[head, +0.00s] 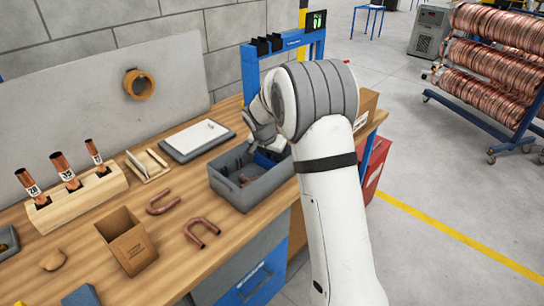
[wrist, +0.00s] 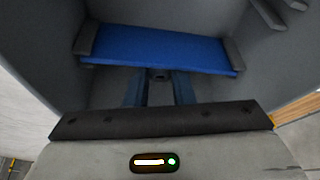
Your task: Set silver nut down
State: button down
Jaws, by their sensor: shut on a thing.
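My gripper (wrist: 158,77) is pointed down into a grey bin (head: 246,196) on the workbench. In the wrist view its two fingers are close together, with a small dark piece between the tips. This fits the silver nut, but it is mostly hidden and its shape cannot be made out. A flat blue surface with grey ends (wrist: 158,48) lies just beyond the fingertips inside the bin. Blue also shows in the bin in the head view (head: 265,158). There the fingertips and anything they hold are hidden by my arm and wrist.
Two bent copper tubes (head: 202,232) and an open cardboard box (head: 127,243) are left of the bin. A wooden block with upright copper tubes (head: 75,198) stands farther left. A grey tray with a white sheet (head: 197,139) is behind. A blue stand (head: 250,72) rises at the bench's far end.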

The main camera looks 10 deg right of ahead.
jog(key=c, duration=1.2)
grip_release()
jog(key=shift+c, duration=0.2)
jog(key=shift+r+p, duration=0.55)
jog(key=shift+p, duration=0.15)
jog(key=b+v, duration=0.1)
jog(key=v, duration=1)
jog(key=s+d+r+n+y, duration=0.1)
jog(key=s+r+n, duration=0.1)
jog(key=s, duration=0.6)
jog(key=s+d+r+n, duration=0.1)
jog(key=s+d+r, duration=0.15)
jog(key=s, duration=0.65)
jog(key=s+f+n+y, duration=0.1)
jog(key=s+f+n, duration=0.2)
jog(key=s, duration=1.5)
jog(key=shift+a+f+n+g+y, duration=0.3)
jog(key=shift+a+n+y, duration=0.15)
jog(key=shift+n, duration=0.45)
